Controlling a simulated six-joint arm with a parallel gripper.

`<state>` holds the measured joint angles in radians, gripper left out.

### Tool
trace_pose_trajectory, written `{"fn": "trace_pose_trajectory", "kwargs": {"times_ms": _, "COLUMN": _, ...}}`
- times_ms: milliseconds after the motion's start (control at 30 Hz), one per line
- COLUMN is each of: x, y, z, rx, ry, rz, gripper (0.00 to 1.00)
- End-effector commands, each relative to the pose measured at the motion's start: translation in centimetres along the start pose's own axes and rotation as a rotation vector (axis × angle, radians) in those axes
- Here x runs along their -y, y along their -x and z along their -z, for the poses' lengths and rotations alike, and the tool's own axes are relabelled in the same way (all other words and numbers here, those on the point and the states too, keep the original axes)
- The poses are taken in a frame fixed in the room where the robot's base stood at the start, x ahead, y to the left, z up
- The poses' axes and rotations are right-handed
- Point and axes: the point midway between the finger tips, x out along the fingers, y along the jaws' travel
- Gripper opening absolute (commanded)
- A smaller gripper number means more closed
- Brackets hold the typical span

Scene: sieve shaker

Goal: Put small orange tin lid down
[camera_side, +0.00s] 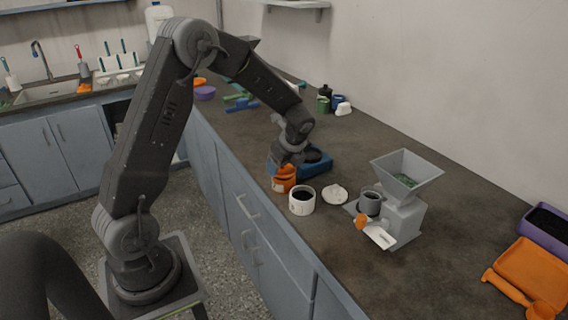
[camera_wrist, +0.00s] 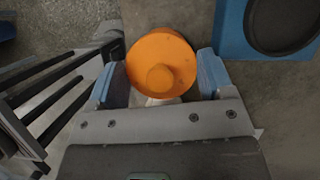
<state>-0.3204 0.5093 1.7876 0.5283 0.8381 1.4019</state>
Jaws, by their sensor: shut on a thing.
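The small orange tin lid (camera_wrist: 160,62) is a round orange disc with a raised knob. It sits between the two blue fingers of my gripper (camera_wrist: 160,84) in the wrist view, and the gripper is shut on it. In the side view, my gripper (camera_side: 285,165) points down near the counter's front edge, with orange (camera_side: 284,180) showing right below it. I cannot tell whether the lid touches anything beneath. A pale patch shows just under the lid's near edge in the wrist view.
A blue base with a dark round top (camera_side: 318,162) stands right beside the gripper. An open white tin (camera_side: 302,207) with dark contents and a white lid (camera_side: 335,194) are nearby. A grey hopper machine (camera_side: 405,190) stands to the right. Bare counter (camera_side: 400,130) lies behind.

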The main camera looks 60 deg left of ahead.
Motion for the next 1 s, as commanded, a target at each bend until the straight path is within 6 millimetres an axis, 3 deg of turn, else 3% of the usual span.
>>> {"fn": "trace_pose_trajectory", "kwargs": {"times_ms": 600, "x": 0.0, "y": -1.1, "z": 0.4, "rx": 0.0, "ry": -0.001, "rz": 0.0, "gripper": 0.52}}
{"fn": "trace_pose_trajectory", "kwargs": {"times_ms": 633, "x": 0.0, "y": -1.1, "z": 0.4, "rx": 0.001, "ry": -0.001, "rz": 0.001, "gripper": 0.75}}
{"fn": "trace_pose_trajectory", "kwargs": {"times_ms": 900, "x": 0.0, "y": -1.0, "z": 0.4, "rx": 0.0, "ry": -0.001, "rz": 0.001, "gripper": 1.0}}
{"fn": "trace_pose_trajectory", "kwargs": {"times_ms": 1000, "x": 0.0, "y": -1.0, "z": 0.4, "rx": 0.0, "ry": -0.001, "rz": 0.001, "gripper": 1.0}}
